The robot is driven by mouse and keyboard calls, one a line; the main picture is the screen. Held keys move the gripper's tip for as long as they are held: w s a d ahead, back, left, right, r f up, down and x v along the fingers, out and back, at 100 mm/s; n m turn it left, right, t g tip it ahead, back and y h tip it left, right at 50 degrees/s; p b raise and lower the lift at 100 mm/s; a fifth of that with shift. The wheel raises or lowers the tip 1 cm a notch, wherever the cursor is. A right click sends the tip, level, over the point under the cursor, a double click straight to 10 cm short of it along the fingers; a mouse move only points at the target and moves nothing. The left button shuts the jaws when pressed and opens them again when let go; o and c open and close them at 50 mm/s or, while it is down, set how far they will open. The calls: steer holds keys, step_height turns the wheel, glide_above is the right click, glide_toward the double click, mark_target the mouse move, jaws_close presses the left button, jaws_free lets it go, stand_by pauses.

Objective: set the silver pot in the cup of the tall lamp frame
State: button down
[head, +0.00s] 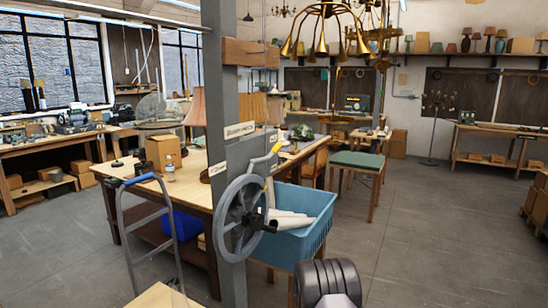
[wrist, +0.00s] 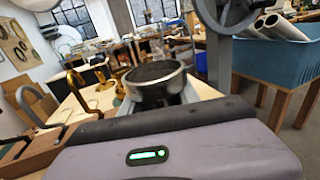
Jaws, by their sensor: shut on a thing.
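The silver pot (wrist: 155,73), a round dish with a bright metal rim and dark inside, sits upright at the end of my gripper (wrist: 158,104) in the wrist view. My gripper is shut on it; the fingers are mostly hidden behind the gripper's purple-grey body. In the head view only a black ribbed part of my arm shows at the bottom, and neither gripper nor pot is visible. I cannot make out the tall lamp frame or its cup for sure in either view.
A grey post with a handwheel (head: 240,218) stands close in front. Beside it is a blue bin (head: 300,235) of white rolls. A blue-handled trolley (head: 150,230) and a workbench (head: 185,182) are left. A brass chandelier (head: 335,28) hangs above. Floor at right is clear.

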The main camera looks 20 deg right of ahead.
steer(key=w+f+n+y+b, duration=0.1)
steer(key=b, duration=0.2)
steer(key=shift+d+f+y, duration=0.1)
steer(key=shift+f+y, duration=0.05)
steer(key=shift+y, duration=0.15)
steer(key=shift+w+d+f+n+g+y+b, duration=0.2)
steer(key=shift+d+f+n+g+y+b, duration=0.1)
steer(key=shift+n+g+y+b, duration=0.3)
steer(key=p, duration=0.1)
steer(key=r, duration=0.1)
steer(key=a+r+m+p, duration=0.1)
steer(key=shift+s+t+h+p, duration=0.25)
steer(key=shift+t+h+p, duration=0.05)
steer(key=shift+p, duration=0.05)
steer(key=shift+s+r+m+h+p, duration=0.3)
steer(key=shift+m+h+p, duration=0.1)
steer(key=shift+h+p, duration=0.25)
steer(key=shift+s+t+h+p, duration=0.1)
steer(key=shift+t+h+p, duration=0.25)
steer(key=shift+h, duration=0.1)
steer(key=shift+d+f, duration=0.1)
steer(key=shift+f, duration=0.25)
